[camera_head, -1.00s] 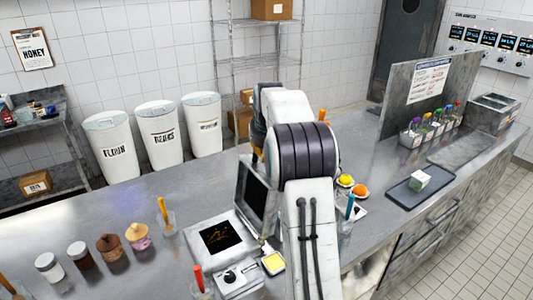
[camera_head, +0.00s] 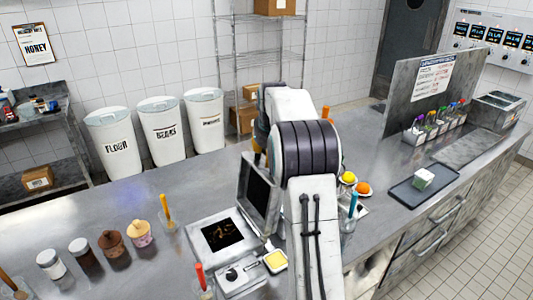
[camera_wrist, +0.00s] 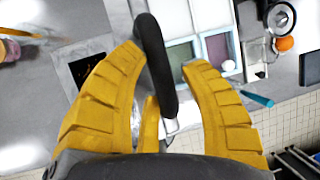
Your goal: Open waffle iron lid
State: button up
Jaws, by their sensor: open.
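The waffle iron (camera_head: 238,272) stands on the steel counter, its dark cooking plate (camera_head: 222,234) uncovered. Its lid (camera_head: 258,196) is raised, standing steeply at the plate's right side. In the wrist view the dark plate (camera_wrist: 88,66) shows to the left, partly behind a finger.
A small yellow-filled dish (camera_head: 275,261) sits beside the iron. Cups with an orange-handled tool (camera_head: 166,208) and a red-handled tool (camera_head: 201,277) stand nearby. Several jars (camera_head: 80,250) are at the left. A dark tray (camera_head: 411,195) lies at the right.

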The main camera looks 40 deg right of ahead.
jog(key=shift+d+r, duration=0.1)
jog(key=shift+r, duration=0.05)
jog(key=shift+s+r, duration=0.1)
jog(key=shift+r, duration=0.15)
jog(key=v, duration=1.1)
jog(key=shift+a, duration=0.2)
jog(key=shift+s, duration=0.2)
